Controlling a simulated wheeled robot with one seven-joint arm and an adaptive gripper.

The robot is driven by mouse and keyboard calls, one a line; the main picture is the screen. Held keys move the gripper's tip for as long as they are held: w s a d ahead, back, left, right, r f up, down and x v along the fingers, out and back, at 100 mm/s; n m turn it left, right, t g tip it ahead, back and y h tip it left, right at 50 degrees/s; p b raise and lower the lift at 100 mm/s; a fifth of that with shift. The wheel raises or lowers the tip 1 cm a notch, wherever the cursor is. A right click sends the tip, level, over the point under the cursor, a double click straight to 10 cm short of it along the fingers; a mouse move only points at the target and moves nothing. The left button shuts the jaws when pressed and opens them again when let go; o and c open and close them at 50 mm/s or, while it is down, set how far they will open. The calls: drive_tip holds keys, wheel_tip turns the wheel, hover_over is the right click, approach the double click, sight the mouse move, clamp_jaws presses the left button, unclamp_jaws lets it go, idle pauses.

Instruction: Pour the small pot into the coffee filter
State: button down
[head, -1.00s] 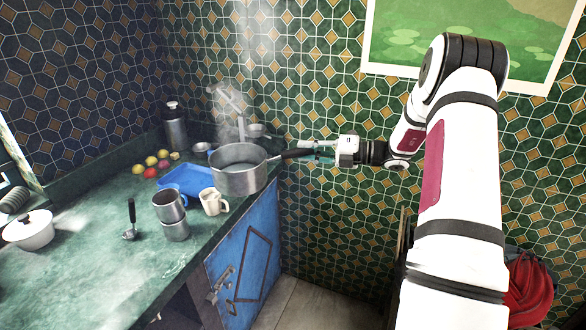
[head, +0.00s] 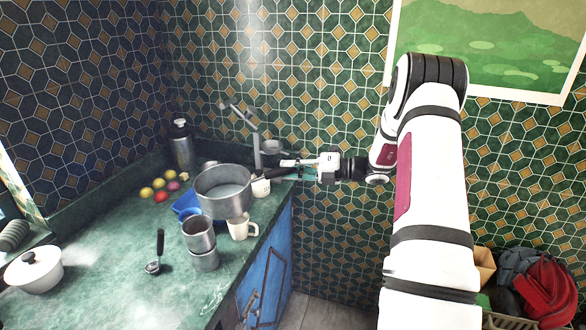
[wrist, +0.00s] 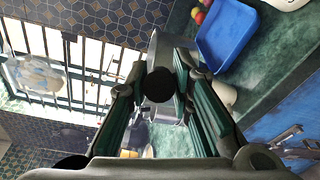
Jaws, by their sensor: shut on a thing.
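The small pot (head: 225,196) is a grey metal saucepan with a black handle. It is held roughly upright above the counter, behind the stacked metal cups. My gripper (head: 290,170) is shut on its handle, from the right. In the wrist view the dark handle end (wrist: 160,85) sits between my fingers, with part of the grey pot (wrist: 158,52) beyond. Two metal vessels are stacked on the counter; the upper one (head: 198,238) may be the coffee filter, but I cannot tell for sure. The pot's contents are unclear.
A cream mug (head: 241,229) stands right of the stack, near the counter edge. A blue tray (head: 186,201) is partly hidden behind the pot. The front counter is mostly clear.

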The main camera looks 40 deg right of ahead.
drive_tip(key=s+a+r+n+h+p, duration=0.1)
drive_tip(key=s+a+r+n+p, duration=0.3)
drive_tip(key=r, duration=0.5)
drive_tip(key=shift+s+a+n+p, duration=0.15)
drive_tip(key=shift+a+n+p, duration=0.45)
drive_tip(key=shift+a+n, duration=0.4)
drive_tip(key=shift+s+r, duration=0.1)
drive_tip(key=shift+s+a+r+n+t+p, duration=0.3)
drive_tip(key=shift+s+a+r+n+p, duration=0.55)
drive_tip(key=shift+a+n, duration=0.2)
drive_tip(key=shift+a+h, duration=0.1)
drive_tip(key=shift+h, duration=0.2)
